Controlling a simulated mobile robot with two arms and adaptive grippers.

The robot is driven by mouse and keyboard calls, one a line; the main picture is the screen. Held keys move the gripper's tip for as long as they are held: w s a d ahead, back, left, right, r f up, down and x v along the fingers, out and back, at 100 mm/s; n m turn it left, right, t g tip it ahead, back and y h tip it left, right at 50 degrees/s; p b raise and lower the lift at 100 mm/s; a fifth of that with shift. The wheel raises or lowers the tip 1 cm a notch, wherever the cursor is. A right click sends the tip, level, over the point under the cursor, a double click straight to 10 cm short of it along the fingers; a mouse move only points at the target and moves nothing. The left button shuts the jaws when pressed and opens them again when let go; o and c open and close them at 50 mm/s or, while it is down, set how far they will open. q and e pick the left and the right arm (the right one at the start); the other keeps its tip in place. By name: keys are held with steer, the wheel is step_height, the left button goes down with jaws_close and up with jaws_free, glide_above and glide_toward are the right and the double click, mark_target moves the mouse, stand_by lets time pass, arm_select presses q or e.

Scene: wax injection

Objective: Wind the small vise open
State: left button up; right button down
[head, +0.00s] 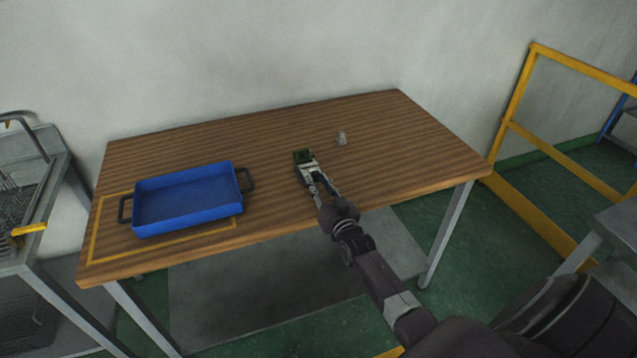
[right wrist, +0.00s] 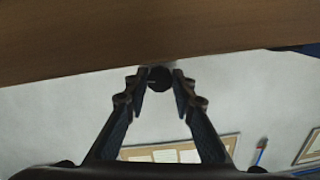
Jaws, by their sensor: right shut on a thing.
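The small vise (head: 301,158), dark green and grey, sits on the wooden table near its front right part. My right gripper (head: 319,184) reaches in from the front, at the near end of the vise. In the right wrist view a dark round knob (right wrist: 159,78) sits between the fingertips, and my right gripper (right wrist: 160,84) is shut on it. The fingers hide part of the vise's near end, and I cannot tell how far apart its jaws stand. My left gripper is not in view.
A blue tray (head: 188,220) with dark handles stands empty on the left of the table (head: 390,170). A small grey metal piece (head: 341,138) stands behind and right of the vise. The right side of the table is clear. A yellow railing (head: 512,128) is to the right.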

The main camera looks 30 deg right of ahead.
steer(key=shift+f, duration=0.1)
stand_by(0.4)
steer(key=c, duration=1.6)
jaws_free()
steer(key=v, duration=1.2)
